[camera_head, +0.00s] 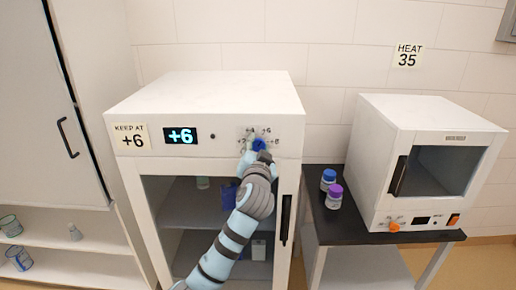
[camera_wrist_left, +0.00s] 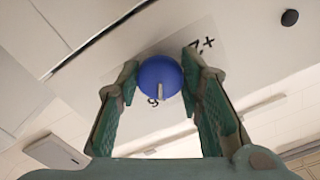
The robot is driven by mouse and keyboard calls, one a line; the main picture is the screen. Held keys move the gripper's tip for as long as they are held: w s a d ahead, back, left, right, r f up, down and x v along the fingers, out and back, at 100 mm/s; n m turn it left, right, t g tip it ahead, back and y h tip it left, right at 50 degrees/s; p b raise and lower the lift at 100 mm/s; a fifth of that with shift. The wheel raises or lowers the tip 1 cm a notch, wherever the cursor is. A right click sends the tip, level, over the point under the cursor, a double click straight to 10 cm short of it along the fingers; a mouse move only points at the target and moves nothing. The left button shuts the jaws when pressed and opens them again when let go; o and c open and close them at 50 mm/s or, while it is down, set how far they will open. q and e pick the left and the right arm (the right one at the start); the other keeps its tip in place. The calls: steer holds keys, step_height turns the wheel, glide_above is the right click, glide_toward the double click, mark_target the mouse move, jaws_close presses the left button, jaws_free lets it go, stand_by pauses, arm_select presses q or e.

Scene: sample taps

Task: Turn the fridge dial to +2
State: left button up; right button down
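The fridge dial is a blue round knob (camera_head: 259,145) on the upper front of the white fridge (camera_head: 215,110), with several marks around it. It also shows in the left wrist view as a blue disc (camera_wrist_left: 160,77), its light pointer line towards the 6 mark. The fridge display (camera_head: 181,136) reads +6. My left gripper (camera_head: 255,156) is at the dial, and in the left wrist view its green fingers (camera_wrist_left: 160,85) stand on both sides of the knob. I cannot tell whether they touch it. My right gripper is out of view.
A sign beside the display (camera_head: 131,137) says KEEP AT +6. A black handle (camera_head: 286,220) runs down the fridge door's right side. A dark side table (camera_head: 330,225) holds a blue-capped bottle (camera_head: 328,180), a purple-capped bottle (camera_head: 335,196) and a white oven (camera_head: 385,160).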

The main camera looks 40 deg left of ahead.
arm_select(q)
steer(key=shift+c, duration=0.6)
steer(key=shift+n, duration=0.3)
steer(key=n+b, duration=0.3)
steer(key=n, duration=0.2)
steer(key=shift+f, duration=0.15)
steer(key=n+b, duration=0.3)
steer(key=n, duration=0.3)
steer(key=shift+n, duration=0.4)
steer(key=n+b, duration=0.5)
steer(key=n, duration=0.1)
steer(key=shift+w+d, duration=0.1)
steer(key=n+b, duration=0.2)
steer(key=n, duration=0.1)
steer(key=shift+n, duration=0.3)
steer(key=shift+n+b, duration=0.95)
steer(key=shift+n, duration=0.05)
